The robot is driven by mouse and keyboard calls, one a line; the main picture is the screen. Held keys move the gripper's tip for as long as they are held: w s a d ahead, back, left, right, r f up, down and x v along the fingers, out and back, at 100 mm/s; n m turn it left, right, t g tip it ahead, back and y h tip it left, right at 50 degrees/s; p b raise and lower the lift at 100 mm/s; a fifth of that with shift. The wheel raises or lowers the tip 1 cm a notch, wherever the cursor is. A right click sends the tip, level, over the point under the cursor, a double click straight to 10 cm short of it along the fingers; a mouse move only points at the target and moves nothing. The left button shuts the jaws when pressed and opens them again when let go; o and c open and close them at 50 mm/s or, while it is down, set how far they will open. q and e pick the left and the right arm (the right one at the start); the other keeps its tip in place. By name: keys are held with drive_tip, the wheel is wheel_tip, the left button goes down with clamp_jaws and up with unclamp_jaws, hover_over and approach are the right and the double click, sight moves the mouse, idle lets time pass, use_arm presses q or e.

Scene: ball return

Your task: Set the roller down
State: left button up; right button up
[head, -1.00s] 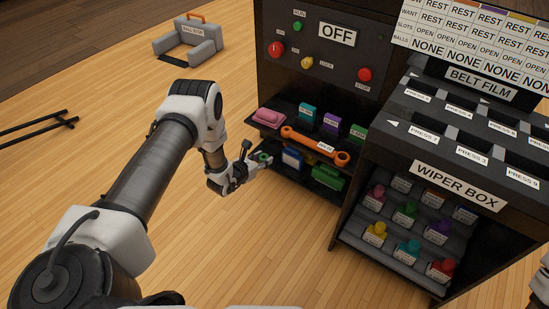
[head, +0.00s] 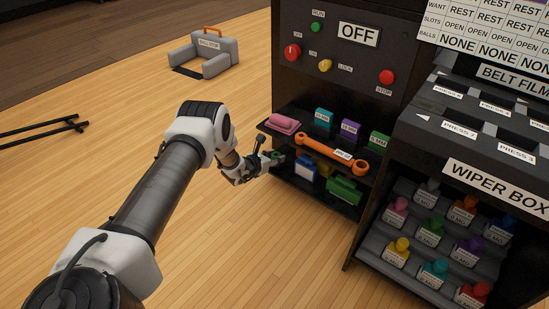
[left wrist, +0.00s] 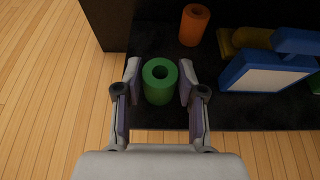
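The roller is a green hollow cylinder (left wrist: 160,88), upright over the dark lower shelf (left wrist: 150,118) near its front edge in the left wrist view. My left gripper (left wrist: 160,75) has one finger on each side of it. A narrow gap shows beside the roller, so the fingers look open around it. In the head view my left gripper (head: 272,160) is at the shelf's left front corner, with a bit of green between the fingers. The roller's underside is hidden, so I cannot see its contact with the shelf. My right gripper is out of view.
An orange roller (left wrist: 194,24) stands behind. A blue block with a white label (left wrist: 265,72) is to the right. In the head view, an orange wrench-shaped bar (head: 332,154) and a pink piece (head: 284,124) lie above. The wiper box (head: 480,170) is at right; open floor is at left.

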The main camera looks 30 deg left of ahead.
use_arm(q)
drive_tip(key=shift+o, duration=0.7)
